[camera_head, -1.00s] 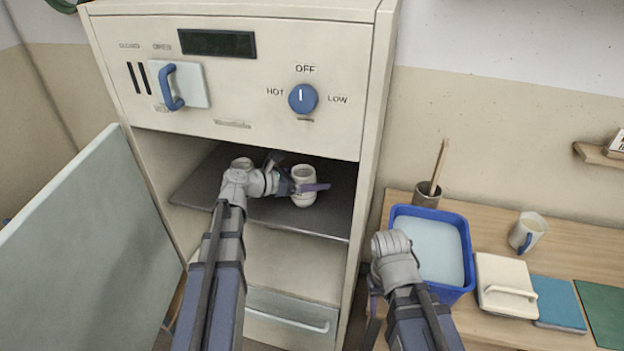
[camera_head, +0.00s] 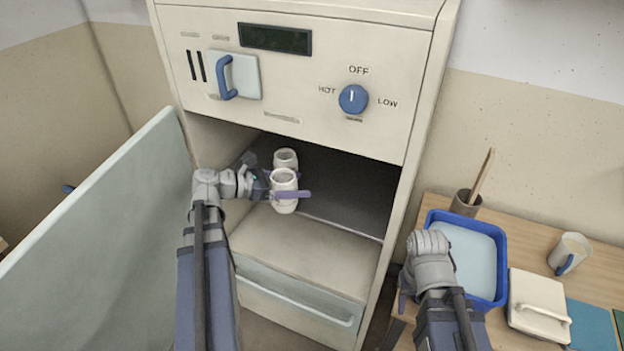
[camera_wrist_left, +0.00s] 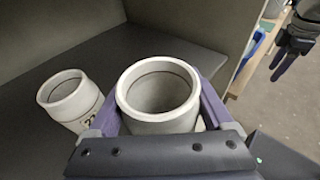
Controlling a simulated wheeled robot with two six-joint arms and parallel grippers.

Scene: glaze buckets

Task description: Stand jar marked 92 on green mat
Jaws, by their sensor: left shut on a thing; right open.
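My left gripper (camera_head: 274,192) is shut around a white jar (camera_head: 284,205), held upright at the front edge of the kiln's dark shelf. In the left wrist view the held jar (camera_wrist_left: 158,98) sits between the purple fingers, and no number shows on it. A second white jar (camera_head: 286,157) stands on the shelf just behind it. In the left wrist view this jar (camera_wrist_left: 68,98) carries a dark mark that I cannot read surely. The green mat (camera_head: 620,325) shows only as a sliver at the right edge. My right gripper (camera_head: 404,299) is open beside the table.
The kiln door (camera_head: 105,225) stands open at the left. A drawer front (camera_head: 295,305) lies below the shelf.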

